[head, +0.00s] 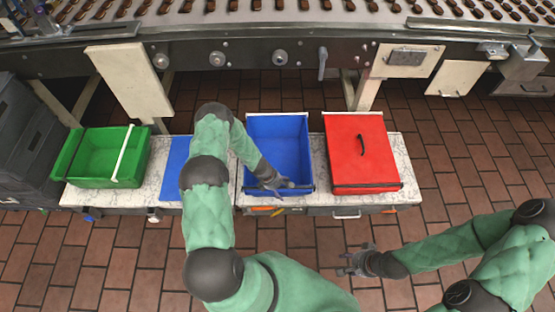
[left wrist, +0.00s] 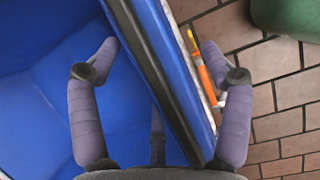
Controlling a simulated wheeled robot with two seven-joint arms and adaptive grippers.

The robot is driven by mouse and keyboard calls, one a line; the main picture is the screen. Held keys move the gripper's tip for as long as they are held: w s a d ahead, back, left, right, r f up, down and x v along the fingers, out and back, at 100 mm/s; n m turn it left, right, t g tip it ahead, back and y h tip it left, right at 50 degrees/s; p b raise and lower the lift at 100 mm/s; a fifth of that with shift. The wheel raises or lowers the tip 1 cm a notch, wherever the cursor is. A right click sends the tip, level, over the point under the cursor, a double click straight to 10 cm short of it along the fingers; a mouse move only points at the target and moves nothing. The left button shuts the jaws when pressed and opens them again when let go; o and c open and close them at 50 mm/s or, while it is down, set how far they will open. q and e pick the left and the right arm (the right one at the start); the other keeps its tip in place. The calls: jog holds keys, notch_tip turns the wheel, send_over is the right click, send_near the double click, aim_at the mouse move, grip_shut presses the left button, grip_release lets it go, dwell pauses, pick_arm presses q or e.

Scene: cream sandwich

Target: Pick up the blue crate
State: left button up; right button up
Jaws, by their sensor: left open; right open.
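The blue crate (head: 278,140) stands open and empty on the marble-topped bench, between a blue panel and the red crate. My left gripper (head: 278,184) is at the crate's near rim, reached from the left. In the left wrist view the left gripper (left wrist: 155,55) is open, one finger over the crate's inside and the other outside, with the dark-edged rim (left wrist: 160,75) between them. Whether the fingers touch the wall I cannot tell. My right gripper (head: 352,262) is open and empty, over the floor in front of the bench.
A green crate (head: 95,158) stands at the bench's left end. A red crate (head: 360,155) with a closed lid and black handle stands right of the blue one. A blue panel (head: 178,158) lies left. A conveyor (head: 330,15) with dark biscuits runs behind. Orange tools hang below the bench.

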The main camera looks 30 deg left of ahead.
pick_arm(q)
jog(key=c, duration=1.6)
jog(key=shift+w, duration=0.15)
grip_shut()
